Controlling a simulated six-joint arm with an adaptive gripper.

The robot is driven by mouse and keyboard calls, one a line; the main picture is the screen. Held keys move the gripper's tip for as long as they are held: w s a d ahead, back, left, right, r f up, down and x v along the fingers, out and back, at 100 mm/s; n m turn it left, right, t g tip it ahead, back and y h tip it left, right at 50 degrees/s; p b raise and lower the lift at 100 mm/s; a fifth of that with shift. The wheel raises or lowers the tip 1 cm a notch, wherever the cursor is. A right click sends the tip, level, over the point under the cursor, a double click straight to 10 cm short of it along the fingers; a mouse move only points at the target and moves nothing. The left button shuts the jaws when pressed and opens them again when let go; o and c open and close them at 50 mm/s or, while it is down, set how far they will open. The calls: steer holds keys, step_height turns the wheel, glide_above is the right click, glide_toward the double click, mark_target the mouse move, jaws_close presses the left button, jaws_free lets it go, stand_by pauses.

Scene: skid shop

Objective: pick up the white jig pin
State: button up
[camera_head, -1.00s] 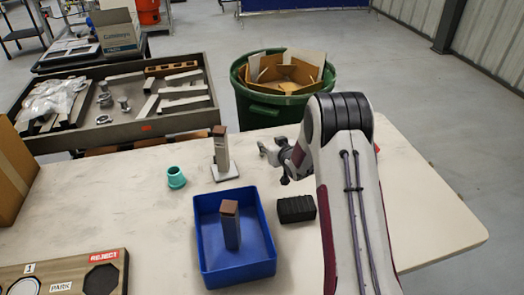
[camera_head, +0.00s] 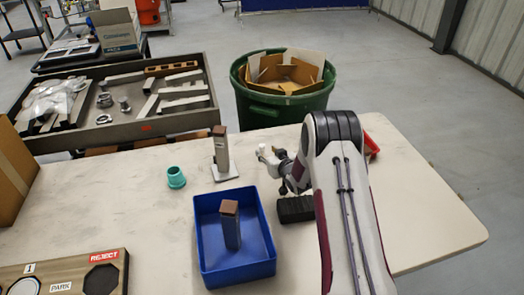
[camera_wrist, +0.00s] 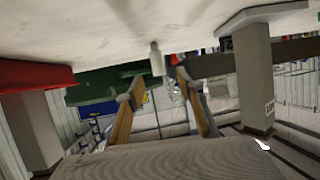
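The white jig pin (camera_wrist: 157,58) shows in the wrist view, where the table appears at the top, upside down. It stands on the table as a small pale cylinder, in the gap between the fingertips and apparently beyond them. My gripper (camera_wrist: 160,84) is open, with tan and grey fingers on either side and nothing held. In the head view my gripper (camera_head: 273,157) is low over the table, left of my arm and right of the grey post. A small white piece shows at its tip there; I cannot tell whether it is the pin.
A grey post on a plate (camera_head: 222,152) stands left of my gripper, with a teal cup (camera_head: 176,177) farther left. A blue bin (camera_head: 236,272) holding another post and a black block (camera_head: 295,209) are nearer. A red item (camera_head: 371,145) is partly behind my arm.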

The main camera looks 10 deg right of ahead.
mark_target(263, 149)
steer(key=shift+x, duration=1)
steer(key=shift+x, duration=2.55)
steer(key=shift+d+f, duration=0.15)
jaws_close()
